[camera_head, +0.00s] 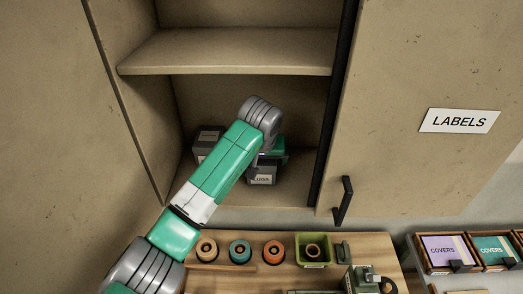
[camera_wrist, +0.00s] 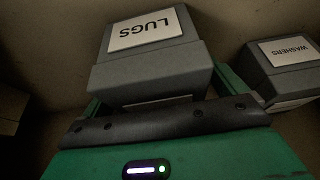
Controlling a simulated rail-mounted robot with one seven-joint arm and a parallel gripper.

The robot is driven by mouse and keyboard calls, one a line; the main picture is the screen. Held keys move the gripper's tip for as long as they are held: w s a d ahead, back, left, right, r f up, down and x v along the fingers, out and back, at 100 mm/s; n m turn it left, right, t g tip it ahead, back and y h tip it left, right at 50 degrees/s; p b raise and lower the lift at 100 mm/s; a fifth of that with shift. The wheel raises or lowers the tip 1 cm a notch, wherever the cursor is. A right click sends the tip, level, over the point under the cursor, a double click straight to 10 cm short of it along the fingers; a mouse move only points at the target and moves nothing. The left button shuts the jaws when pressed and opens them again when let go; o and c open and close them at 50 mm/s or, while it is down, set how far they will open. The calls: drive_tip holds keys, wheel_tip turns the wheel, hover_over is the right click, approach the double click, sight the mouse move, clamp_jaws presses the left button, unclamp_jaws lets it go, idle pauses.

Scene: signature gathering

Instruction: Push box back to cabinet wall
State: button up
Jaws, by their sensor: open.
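A grey box labelled LUGS (camera_head: 262,179) stands on the lower cabinet shelf, partly hidden behind my arm in the head view. In the wrist view the LUGS box (camera_wrist: 150,65) fills the upper middle, its label upside down. My gripper (camera_wrist: 160,98) is open, its green fingers showing at the left and right of the box's near end. Whether they touch the box I cannot tell. In the head view my gripper (camera_head: 270,153) is mostly hidden by my wrist. The cabinet's back wall (camera_head: 300,105) is visible behind; the gap between it and the box is hidden.
A second grey box (camera_head: 208,139) stands left of the LUGS box; in the wrist view a WASHERS box (camera_wrist: 280,72) is at the right. A shelf (camera_head: 230,52) spans above my wrist. The open cabinet door (camera_head: 410,110) is at the right. A wooden worktop with several rings lies below.

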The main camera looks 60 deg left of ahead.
drive_tip(key=shift+a+f, duration=0.1)
drive_tip(key=shift+f, duration=0.2)
